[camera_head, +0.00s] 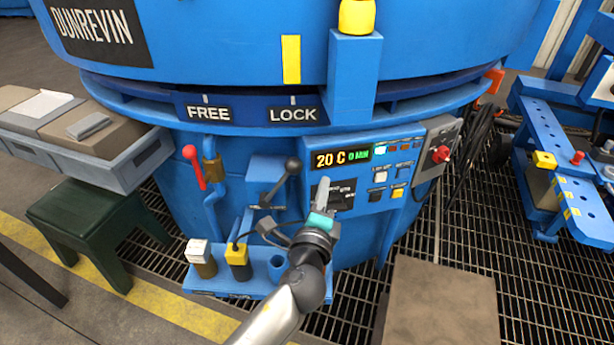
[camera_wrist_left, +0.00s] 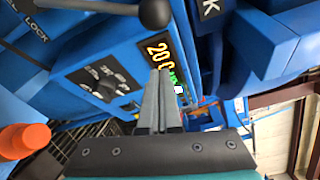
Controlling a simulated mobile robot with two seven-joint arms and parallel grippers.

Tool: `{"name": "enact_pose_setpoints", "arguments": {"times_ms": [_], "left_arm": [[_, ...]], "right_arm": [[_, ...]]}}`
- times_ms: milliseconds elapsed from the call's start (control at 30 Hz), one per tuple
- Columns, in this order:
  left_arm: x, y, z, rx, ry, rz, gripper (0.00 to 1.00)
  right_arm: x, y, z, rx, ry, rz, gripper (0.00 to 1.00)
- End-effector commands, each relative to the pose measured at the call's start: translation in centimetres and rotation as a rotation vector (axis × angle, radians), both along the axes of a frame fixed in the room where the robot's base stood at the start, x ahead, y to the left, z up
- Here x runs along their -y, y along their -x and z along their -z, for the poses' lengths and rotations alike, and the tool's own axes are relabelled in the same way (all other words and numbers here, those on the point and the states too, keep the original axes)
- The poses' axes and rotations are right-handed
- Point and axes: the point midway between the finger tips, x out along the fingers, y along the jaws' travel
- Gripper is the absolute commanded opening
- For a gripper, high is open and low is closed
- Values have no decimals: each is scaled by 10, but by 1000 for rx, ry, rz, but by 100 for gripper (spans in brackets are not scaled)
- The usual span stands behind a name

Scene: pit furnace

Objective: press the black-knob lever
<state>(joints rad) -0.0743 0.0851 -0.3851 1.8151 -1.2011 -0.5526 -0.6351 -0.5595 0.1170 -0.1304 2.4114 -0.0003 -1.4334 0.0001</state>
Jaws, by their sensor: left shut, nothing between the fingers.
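The black-knob lever (camera_head: 293,166) sticks out of the front of the blue furnace, a dark rod ending in a round black knob. Its rod slants from a blue box up to the right. In the left wrist view the black knob (camera_wrist_left: 155,13) is at the top, beyond the fingertips. My left gripper (camera_head: 323,183) is shut and empty, to the right of and slightly below the knob, in front of the control panel (camera_head: 402,163). In the left wrist view the shut fingers (camera_wrist_left: 160,75) point toward the panel display. I see no contact with the knob. My right gripper is not in view.
A red-handled lever (camera_head: 194,166) is left of the black one. A blue holder (camera_head: 213,281) with small containers stands below. A red knob (camera_head: 440,154) is on a grey box at right. FREE and LOCK labels are above. A brown block (camera_head: 440,300) stands at lower right.

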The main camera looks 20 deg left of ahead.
Motion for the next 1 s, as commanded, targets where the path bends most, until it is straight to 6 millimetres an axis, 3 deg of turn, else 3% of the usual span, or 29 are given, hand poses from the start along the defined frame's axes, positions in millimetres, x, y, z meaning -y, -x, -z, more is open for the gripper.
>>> {"name": "enact_pose_setpoints", "arguments": {"times_ms": [233, 533, 1000], "left_arm": [[-6, -40, 2, 3, -2, -1, 0], [-36, -23, -8, -1, -1, -1, 0], [-40, -21, -9, -1, 1, 0, 0]], "right_arm": [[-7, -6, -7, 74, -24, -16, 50], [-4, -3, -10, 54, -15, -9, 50], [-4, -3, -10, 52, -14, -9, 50]]}}
